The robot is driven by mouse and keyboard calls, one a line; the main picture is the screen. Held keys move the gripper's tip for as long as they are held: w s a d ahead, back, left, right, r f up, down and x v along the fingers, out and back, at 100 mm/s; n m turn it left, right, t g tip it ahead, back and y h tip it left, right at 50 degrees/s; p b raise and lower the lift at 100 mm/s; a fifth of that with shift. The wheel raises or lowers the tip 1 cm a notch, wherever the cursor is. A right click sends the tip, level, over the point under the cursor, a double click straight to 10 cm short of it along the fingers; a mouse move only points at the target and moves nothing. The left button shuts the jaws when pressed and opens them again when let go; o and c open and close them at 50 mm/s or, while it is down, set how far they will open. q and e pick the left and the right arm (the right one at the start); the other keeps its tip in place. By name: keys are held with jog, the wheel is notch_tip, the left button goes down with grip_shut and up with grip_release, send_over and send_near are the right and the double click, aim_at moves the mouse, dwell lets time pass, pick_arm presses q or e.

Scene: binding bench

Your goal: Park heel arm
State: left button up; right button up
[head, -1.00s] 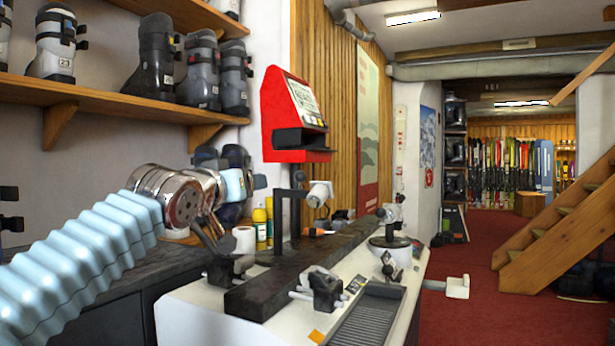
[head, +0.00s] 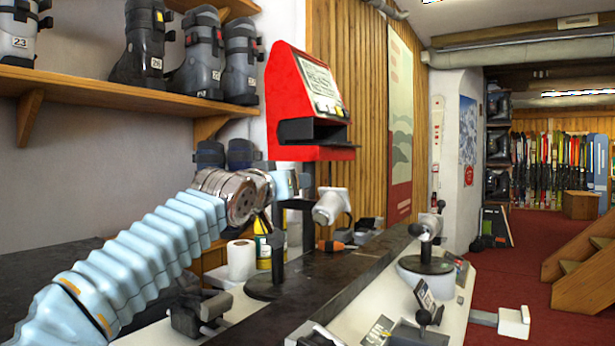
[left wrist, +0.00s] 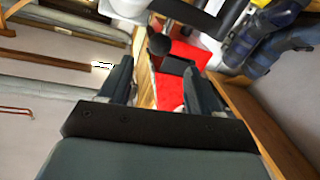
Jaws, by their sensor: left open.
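My left gripper (left wrist: 157,66) is open, with nothing between its fingers in the left wrist view. A black ball knob (left wrist: 159,44) on a dark rod shows just beyond the fingertips. In the head view my left arm's end reaches a dark upright post on the bench, and the fingers there are hard to make out. Beside the post, under a red box (head: 307,90), is a pale grey cylindrical head (head: 331,206) on a dark arm. I take this to be the heel arm, but cannot be sure. My right gripper is not in view.
A dark beam (head: 345,262) runs along the white bench. Clamps (head: 200,312), a round bowl-like base (head: 427,277), a paper roll (head: 241,260) and a yellow bottle (head: 263,243) stand around. Boots (head: 200,55) fill the shelf above.

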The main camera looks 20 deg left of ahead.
pick_arm(q)
jog(key=w+p, duration=0.1)
jog(key=w, duration=0.2)
jog(key=w+p, duration=0.1)
jog(key=w, duration=0.2)
jog(key=w+p, duration=0.1)
jog(key=w, duration=0.2)
jog(key=shift+a+r+p, duration=0.15)
jog(key=shift+a+p, duration=0.15)
jog(key=shift+p, duration=0.05)
jog(key=shift+w, duration=0.6)
grip_shut()
